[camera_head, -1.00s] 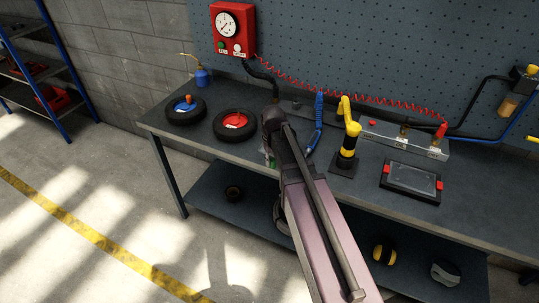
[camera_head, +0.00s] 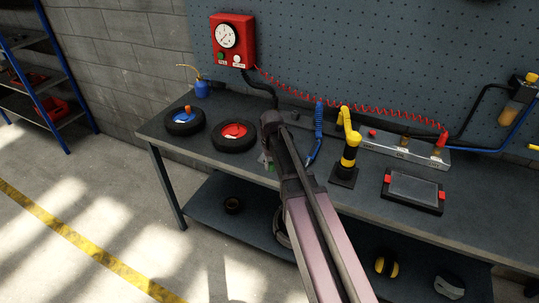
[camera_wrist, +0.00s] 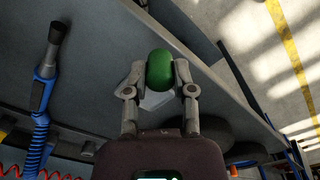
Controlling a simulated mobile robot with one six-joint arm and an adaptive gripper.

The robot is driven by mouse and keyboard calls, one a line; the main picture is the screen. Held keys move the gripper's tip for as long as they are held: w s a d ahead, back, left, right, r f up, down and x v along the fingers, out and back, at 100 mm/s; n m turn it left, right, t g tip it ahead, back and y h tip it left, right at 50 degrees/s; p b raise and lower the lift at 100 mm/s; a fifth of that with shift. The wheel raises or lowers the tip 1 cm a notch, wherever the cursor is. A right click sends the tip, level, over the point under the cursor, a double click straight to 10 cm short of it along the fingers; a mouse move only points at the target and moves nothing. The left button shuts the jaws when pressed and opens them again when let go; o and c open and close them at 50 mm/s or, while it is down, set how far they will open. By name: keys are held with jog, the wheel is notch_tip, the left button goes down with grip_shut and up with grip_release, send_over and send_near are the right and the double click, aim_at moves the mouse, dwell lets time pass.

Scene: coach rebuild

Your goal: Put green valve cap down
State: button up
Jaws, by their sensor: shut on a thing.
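The green valve cap (camera_wrist: 159,68) is a rounded green piece between the two fingers of my gripper (camera_wrist: 158,72) in the wrist view. The fingers are shut on it, one on each side. A pale grey angular piece (camera_wrist: 155,100) shows behind the cap over the dark workbench (camera_wrist: 90,85). I cannot tell whether the cap touches it. In the head view my arm hides most of the gripper, above the workbench (camera_head: 205,150) near its front edge.
Two black tyres with a blue hub (camera_head: 184,121) and a red hub (camera_head: 233,136) lie left of my arm. To its right are a blue coiled hose (camera_head: 318,130), a yellow-black tool (camera_head: 348,150) on a stand and a tablet (camera_head: 412,190). A lower shelf (camera_head: 235,220) holds several items.

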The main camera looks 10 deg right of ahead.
jog(key=w, duration=0.3)
jog(key=w+d, duration=0.1)
jog(key=w, duration=0.2)
jog(key=w+f, duration=0.1)
jog(key=w, duration=0.2)
jog(key=shift+w+d+b, duration=0.35)
jog(key=shift+w+b, duration=0.05)
jog(key=shift+w, duration=0.55)
jog(key=shift+w+d+f+b, duration=0.1)
jog(key=shift+w+f+b, duration=0.05)
jog(key=shift+f+b, duration=1.65)
jog(key=shift+b, duration=0.05)
jog(key=shift+f, duration=0.15)
jog(key=o, duration=0.8)
jog(key=shift+o, duration=0.2)
jog(key=shift+r, duration=0.2)
